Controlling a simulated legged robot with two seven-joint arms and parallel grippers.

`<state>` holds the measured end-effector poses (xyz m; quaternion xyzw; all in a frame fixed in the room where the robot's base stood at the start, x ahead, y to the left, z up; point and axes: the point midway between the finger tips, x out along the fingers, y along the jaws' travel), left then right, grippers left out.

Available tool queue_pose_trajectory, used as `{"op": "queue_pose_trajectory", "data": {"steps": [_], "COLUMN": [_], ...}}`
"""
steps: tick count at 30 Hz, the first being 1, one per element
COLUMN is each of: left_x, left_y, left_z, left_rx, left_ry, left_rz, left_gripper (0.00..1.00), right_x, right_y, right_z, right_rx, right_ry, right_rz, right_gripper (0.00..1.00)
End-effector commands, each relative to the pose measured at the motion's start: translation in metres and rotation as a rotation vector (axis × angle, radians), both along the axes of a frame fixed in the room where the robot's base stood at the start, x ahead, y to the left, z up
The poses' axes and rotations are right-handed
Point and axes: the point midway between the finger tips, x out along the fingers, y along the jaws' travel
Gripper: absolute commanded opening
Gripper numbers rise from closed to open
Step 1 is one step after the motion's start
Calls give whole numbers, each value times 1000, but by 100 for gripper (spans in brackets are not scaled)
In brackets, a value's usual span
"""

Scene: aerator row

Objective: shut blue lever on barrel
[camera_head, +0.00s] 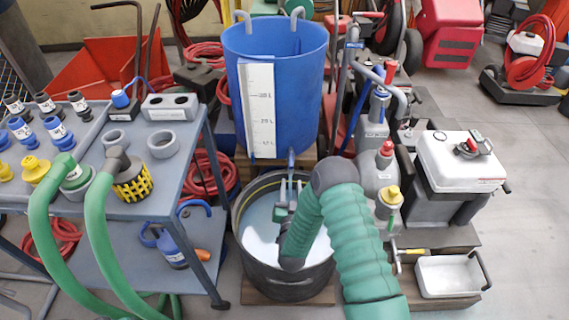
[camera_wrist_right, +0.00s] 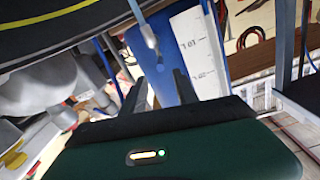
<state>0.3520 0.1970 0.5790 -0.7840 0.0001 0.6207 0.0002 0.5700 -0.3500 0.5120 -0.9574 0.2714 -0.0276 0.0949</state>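The blue barrel (camera_head: 295,100) stands in the middle of the head view, with a white level scale (camera_head: 258,110) on its front. A small blue piece, probably the lever (camera_head: 291,158), shows low on the barrel. My right gripper (camera_head: 290,184) is just below it, over the black tub; its two fingers are apart. My left gripper is out of view.
The black tub (camera_head: 290,288) with pale liquid stands below the barrel. A grey table (camera_head: 110,195) with fittings and green hoses is at left. Grey valves and pipes (camera_head: 380,140) and a white box (camera_head: 460,160) are close on the right.

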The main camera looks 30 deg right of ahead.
Motion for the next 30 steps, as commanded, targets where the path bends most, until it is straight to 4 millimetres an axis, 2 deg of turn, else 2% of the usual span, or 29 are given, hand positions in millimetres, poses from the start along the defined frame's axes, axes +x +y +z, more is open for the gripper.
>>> {"op": "queue_pose_trajectory", "data": {"steps": [1,9,15,21,28,30], "left_x": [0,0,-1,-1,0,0], "left_y": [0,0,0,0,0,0], "left_z": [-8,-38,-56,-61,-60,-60], "left_rx": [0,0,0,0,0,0], "left_ry": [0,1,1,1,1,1], "left_rz": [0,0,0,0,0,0], "left_gripper": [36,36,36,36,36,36], "right_x": [10,71,109,125,126,126], "right_y": [-7,-44,-67,-76,-77,-77], "right_z": [-2,-4,-4,-1,0,0], "right_rx": [-3,-3,-1,-1,-1,-1], "right_ry": [-5,-4,-2,1,2,2], "right_rz": [-2,-1,1,2,2,2], "right_gripper": [36,36,36,36,36,28]}}
